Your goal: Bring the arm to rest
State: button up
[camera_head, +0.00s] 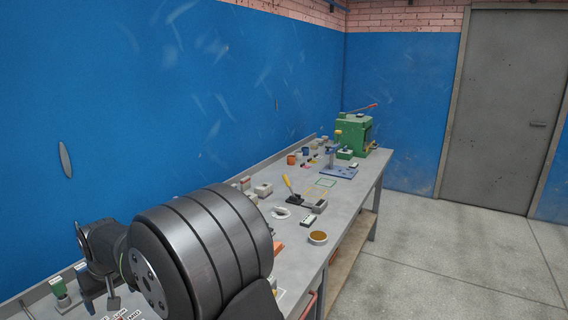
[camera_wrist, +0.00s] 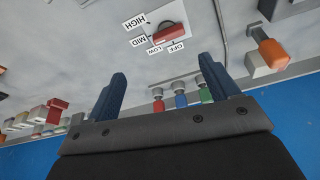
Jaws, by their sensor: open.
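My gripper (camera_wrist: 162,67) is open in the wrist view, with its two blue fingers apart and nothing between them. It hangs over the grey bench top, facing a red rotary knob (camera_wrist: 169,33) with HIGH, MID, LOW and OFF labels around it. In the head view my arm is at the lower left, over the near end of the bench (camera_head: 345,215). My dark arm link hides part of the bench there.
A row of red, blue and green capped parts (camera_wrist: 181,100) lies beyond the fingers. An orange-ended part (camera_wrist: 273,54) is at the right. A green machine (camera_head: 354,134) stands at the bench's far end, with small tools and a round dish (camera_head: 317,238) nearer. A blue wall runs behind.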

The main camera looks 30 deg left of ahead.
jog(key=shift+s+a+f+m+t+h, duration=0.2)
jog(key=shift+a+f+m, duration=0.5)
jog(key=shift+f, duration=0.5)
jog(key=shift+w+a+f+m+t+h, duration=0.15)
jog(key=shift+a+f+m+t, duration=0.25)
jog(key=shift+f+m, duration=0.65)
jog(key=shift+s+a+f+m+t+h, duration=0.15)
jog(key=shift+a+f+m, duration=0.5)
jog(key=shift+f, duration=0.7)
jog(key=shift+d+r, duration=0.1)
jog(key=d+r+n+g, duration=0.1)
jog(key=d+r+n, duration=0.1)
jog(key=r, duration=0.3)
jog(key=d+r+n+g+y, duration=0.1)
jog(key=d+r+n, duration=0.1)
jog(key=r+n, duration=0.2)
jog(key=shift+w+d+r+n, duration=0.2)
jog(key=shift+d+r+n, duration=0.2)
jog(key=shift+r, duration=0.1)
